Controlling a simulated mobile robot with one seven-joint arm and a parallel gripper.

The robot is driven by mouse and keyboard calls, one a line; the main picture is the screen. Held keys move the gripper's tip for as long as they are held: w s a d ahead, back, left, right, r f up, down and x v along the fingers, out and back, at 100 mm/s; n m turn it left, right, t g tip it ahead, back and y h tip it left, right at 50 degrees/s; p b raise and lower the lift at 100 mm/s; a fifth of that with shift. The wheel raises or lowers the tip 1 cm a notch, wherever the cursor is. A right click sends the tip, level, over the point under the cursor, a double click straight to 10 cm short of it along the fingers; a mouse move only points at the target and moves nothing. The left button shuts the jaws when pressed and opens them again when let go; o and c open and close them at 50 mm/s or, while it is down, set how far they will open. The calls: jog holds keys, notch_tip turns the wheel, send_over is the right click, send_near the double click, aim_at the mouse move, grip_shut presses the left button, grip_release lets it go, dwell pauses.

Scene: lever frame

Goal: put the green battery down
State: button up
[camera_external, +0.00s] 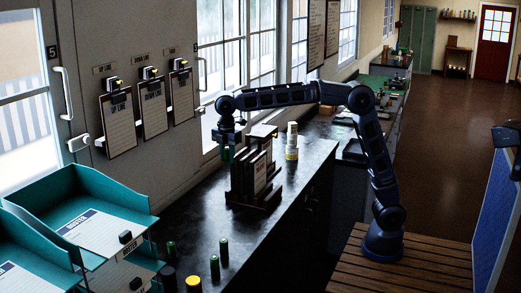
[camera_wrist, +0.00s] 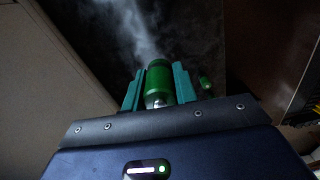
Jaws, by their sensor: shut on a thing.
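My gripper (camera_external: 228,151) hangs over the dark counter (camera_external: 190,212), just left of the wooden rack. It is shut on a green battery (camera_wrist: 159,82), which sits between the two teal fingers (camera_wrist: 158,90) in the wrist view. The battery is small and dark in the external view, and the gap beneath it is hard to judge. Other green batteries stand upright near the counter's front: one at the left (camera_external: 171,251) and two close together, the nearer (camera_external: 214,266) and the farther (camera_external: 223,250). A small green object (camera_wrist: 205,83) shows right of the fingers in the wrist view.
The wooden rack (camera_external: 254,180) holding upright boards stands close beside my gripper. A white and yellow bottle (camera_external: 292,142) is behind it. Teal trays (camera_external: 95,195) with papers are at left. A yellow-topped cylinder (camera_external: 193,285) stands at the front. Clipboards (camera_external: 153,107) hang on the wall.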

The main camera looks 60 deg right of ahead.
jog(key=w+d+m, duration=0.2)
jog(key=w+d, duration=0.3)
jog(key=d, duration=0.9)
jog(key=w+d+m, duration=0.3)
jog(key=w+d, duration=0.1)
jog(key=d, duration=1)
jog(key=w+d+m, duration=0.2)
jog(key=w+d, duration=0.3)
jog(key=d, duration=0.8)
jog(key=m, duration=1)
send_over(319, 145)
jog(key=f, duration=2)
jog(key=shift+w+d+f, duration=0.1)
jog(key=shift+d+f, duration=0.05)
jog(key=shift+d, duration=0.2)
jog(key=shift+f, duration=2.55)
jog(key=shift+f, duration=0.1)
